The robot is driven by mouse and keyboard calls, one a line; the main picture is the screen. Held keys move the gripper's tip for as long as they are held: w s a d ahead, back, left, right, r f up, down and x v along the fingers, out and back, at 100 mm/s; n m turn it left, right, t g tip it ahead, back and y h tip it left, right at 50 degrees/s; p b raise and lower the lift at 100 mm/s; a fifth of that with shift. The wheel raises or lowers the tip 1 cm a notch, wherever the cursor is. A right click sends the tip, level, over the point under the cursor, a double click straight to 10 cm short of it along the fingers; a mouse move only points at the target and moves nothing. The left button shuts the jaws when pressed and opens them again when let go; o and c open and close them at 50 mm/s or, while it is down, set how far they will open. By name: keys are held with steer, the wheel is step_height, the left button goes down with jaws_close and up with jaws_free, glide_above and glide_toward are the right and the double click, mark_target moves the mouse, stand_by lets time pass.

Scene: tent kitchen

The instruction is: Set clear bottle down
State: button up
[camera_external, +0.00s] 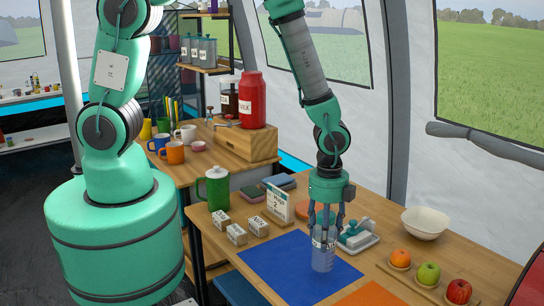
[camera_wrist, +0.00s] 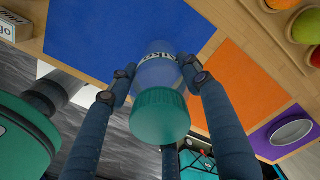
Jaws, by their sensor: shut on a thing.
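The clear bottle (camera_external: 323,257) is upright at the right part of the blue mat (camera_external: 280,262) on the wooden table. I cannot tell whether its base touches the mat. My gripper (camera_external: 325,222) points down and is shut around the bottle's upper part. In the wrist view the bottle (camera_wrist: 160,72) has a green cap (camera_wrist: 160,117) and dark lettering, and my gripper's fingers (camera_wrist: 157,82) press on both its sides. The blue mat (camera_wrist: 95,35) lies beyond the bottle there, with an orange mat (camera_wrist: 240,90) to the right.
An orange (camera_external: 400,258), apples and a white bowl (camera_external: 425,222) are at the right. The left part of the blue mat is clear.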

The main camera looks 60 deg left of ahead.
steer(key=shift+f+b, duration=0.35)
steer(key=shift+f, duration=1.4)
steer(key=shift+f, duration=0.1)
steer(key=o, duration=1.2)
steer(key=shift+c, duration=0.2)
step_height(320, 180, up, 12)
steer(key=shift+r+p, duration=0.1)
steer(key=shift+p, duration=0.8)
